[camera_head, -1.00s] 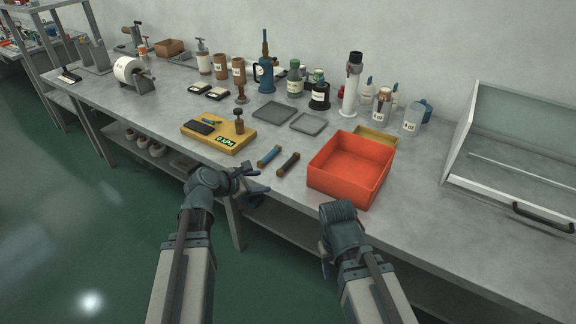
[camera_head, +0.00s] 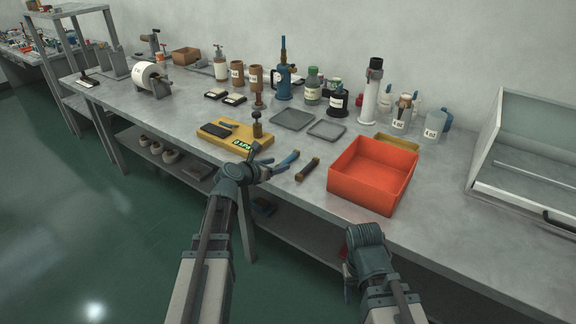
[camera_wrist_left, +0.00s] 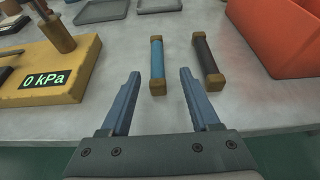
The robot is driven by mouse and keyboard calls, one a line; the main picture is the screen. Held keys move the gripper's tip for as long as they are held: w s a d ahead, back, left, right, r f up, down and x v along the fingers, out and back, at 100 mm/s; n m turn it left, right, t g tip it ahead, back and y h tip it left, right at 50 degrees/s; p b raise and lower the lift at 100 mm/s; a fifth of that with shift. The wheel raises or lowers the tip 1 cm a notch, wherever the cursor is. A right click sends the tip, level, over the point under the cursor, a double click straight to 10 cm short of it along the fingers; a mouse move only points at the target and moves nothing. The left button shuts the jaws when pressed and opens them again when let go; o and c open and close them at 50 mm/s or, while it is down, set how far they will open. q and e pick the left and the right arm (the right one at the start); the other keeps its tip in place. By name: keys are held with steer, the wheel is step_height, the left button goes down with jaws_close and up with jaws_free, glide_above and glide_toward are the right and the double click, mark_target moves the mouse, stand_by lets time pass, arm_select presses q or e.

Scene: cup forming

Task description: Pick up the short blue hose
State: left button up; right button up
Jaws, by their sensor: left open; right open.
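The short blue hose (camera_wrist_left: 157,64) has tan ends and lies on the grey bench. In the left wrist view it lies lengthwise ahead of my left gripper (camera_wrist_left: 155,100), its near end about between the fingertips. My left gripper is open and empty. In the head view the left gripper (camera_head: 272,165) is at the bench's front edge, next to the blue hose (camera_head: 289,158), partly covering it. A dark hose (camera_head: 308,169) with tan ends lies just right of it and also shows in the left wrist view (camera_wrist_left: 207,62). My right gripper (camera_head: 350,270) is low in front of the bench, its fingers mostly hidden.
An orange-red bin (camera_head: 350,190) stands right of the hoses. A yellow gauge block (camera_head: 225,138) reading 0 kPa stands left. Two shallow grey trays (camera_head: 292,119) lie behind, with bottles further back. Bare bench (camera_wrist_left: 125,50) surrounds the hoses.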

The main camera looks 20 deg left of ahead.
mark_target(285, 161)
arm_select(q)
steer(key=shift+a+b+x, duration=0.1)
steer(key=shift+b+x, duration=0.4)
steer(key=shift+x, duration=1)
steer(key=shift+a+b+x, duration=0.15)
steer(key=shift+b+x, duration=0.35)
steer(key=shift+x, duration=1)
steer(key=shift+c, duration=0.6)
jaws_close()
